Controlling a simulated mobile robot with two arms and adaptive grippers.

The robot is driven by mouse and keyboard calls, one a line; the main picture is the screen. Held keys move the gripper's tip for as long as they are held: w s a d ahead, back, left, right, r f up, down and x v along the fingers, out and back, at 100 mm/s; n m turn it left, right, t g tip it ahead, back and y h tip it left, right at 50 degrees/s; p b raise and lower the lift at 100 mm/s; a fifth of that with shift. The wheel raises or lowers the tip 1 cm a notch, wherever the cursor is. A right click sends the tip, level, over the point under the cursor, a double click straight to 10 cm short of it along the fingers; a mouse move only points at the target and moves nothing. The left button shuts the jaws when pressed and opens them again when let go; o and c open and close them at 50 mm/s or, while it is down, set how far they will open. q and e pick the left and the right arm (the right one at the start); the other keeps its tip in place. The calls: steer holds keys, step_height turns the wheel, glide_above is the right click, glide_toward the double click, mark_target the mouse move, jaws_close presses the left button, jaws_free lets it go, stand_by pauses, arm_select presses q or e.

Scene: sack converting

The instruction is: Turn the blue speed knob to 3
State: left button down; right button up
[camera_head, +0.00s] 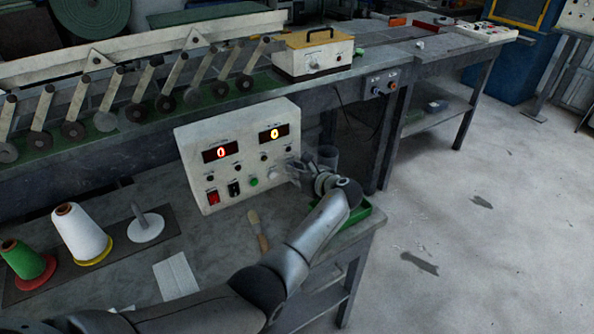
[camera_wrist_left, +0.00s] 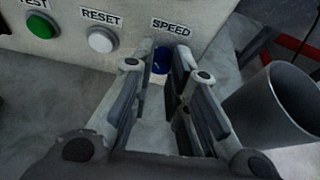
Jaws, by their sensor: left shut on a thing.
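The cream control box (camera_head: 190,163) stands on the grey bench with two lit displays. The left display (camera_head: 220,152) shows a red 0 and the right display (camera_head: 275,133) shows a yellow 0. My left gripper (camera_head: 297,168) is at the lower right of the box's front. In the left wrist view, the blue speed knob (camera_wrist_left: 160,64) sits under the SPEED label (camera_wrist_left: 171,27), and my left gripper (camera_wrist_left: 168,62) is shut on it. The fingers hide much of the knob, and its pointer setting cannot be read. My right gripper is not in view.
A white reset button (camera_wrist_left: 101,39) and a green test button (camera_wrist_left: 41,26) are left of the knob. A grey cup (camera_wrist_left: 280,105) stands close on the right. A green tray (camera_head: 355,232) and a brush (camera_head: 259,232) lie near my left arm.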

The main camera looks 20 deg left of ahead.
arm_select(q)
steer(key=shift+w+m+g, duration=0.1)
steer(key=shift+m+g, duration=0.2)
steer(key=shift+m, duration=0.2)
steer(key=shift+y, duration=0.4)
steer(key=shift+w+d+f+m+g+y+b, duration=0.1)
steer(key=shift+m+g+y+b, duration=0.25)
steer(key=shift+m+b, duration=0.6)
steer(key=shift+m+g+b, duration=0.25)
steer(key=shift+m+b, duration=0.1)
steer(key=shift+b, duration=0.35)
steer(key=c, duration=1.3)
jaws_free()
steer(key=shift+c, duration=0.2)
